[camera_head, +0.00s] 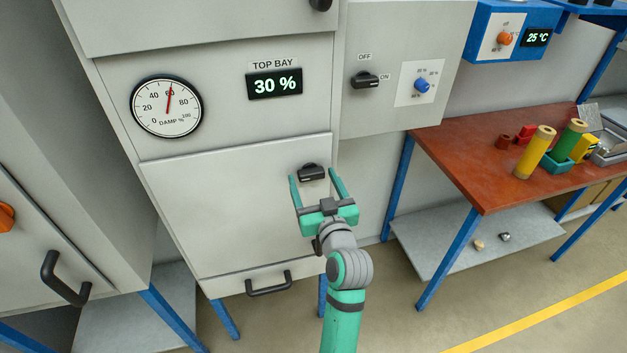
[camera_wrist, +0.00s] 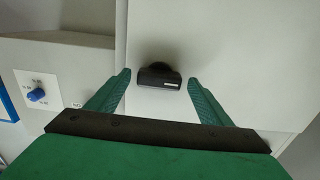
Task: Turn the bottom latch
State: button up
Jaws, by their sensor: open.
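The bottom latch is a black knob (camera_head: 312,173) on the light grey lower panel (camera_head: 230,205) of the cabinet, near the panel's upper right corner. In the wrist view the latch (camera_wrist: 159,77) shows a white mark on its bar, which lies about horizontal. My gripper (camera_head: 317,184) is open, its two green fingers pointing at the panel on either side of the latch. In the wrist view my gripper's fingertips (camera_wrist: 159,76) stand left and right of the latch with a gap on each side. I cannot tell how far the tips are from the panel.
A black drawer handle (camera_head: 269,284) is below the panel. A control box with a black OFF/ON switch (camera_head: 366,80) and a blue knob (camera_head: 422,85) stands at right. A red-brown workbench (camera_head: 470,160) with several coloured parts is further right. A dial gauge (camera_head: 166,106) is above left.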

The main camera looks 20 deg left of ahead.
jog(key=shift+w+a, duration=0.1)
jog(key=shift+w, duration=0.1)
jog(key=c, duration=1)
jog(key=shift+c, duration=0.2)
jog(key=shift+m, duration=0.3)
jog(key=m, duration=0.3)
jog(key=shift+m, duration=0.3)
jog(key=m, duration=0.4)
jog(key=shift+m, duration=0.3)
jog(key=m, duration=0.4)
jog(key=shift+m, duration=2.5)
jog(key=shift+w, duration=0.15)
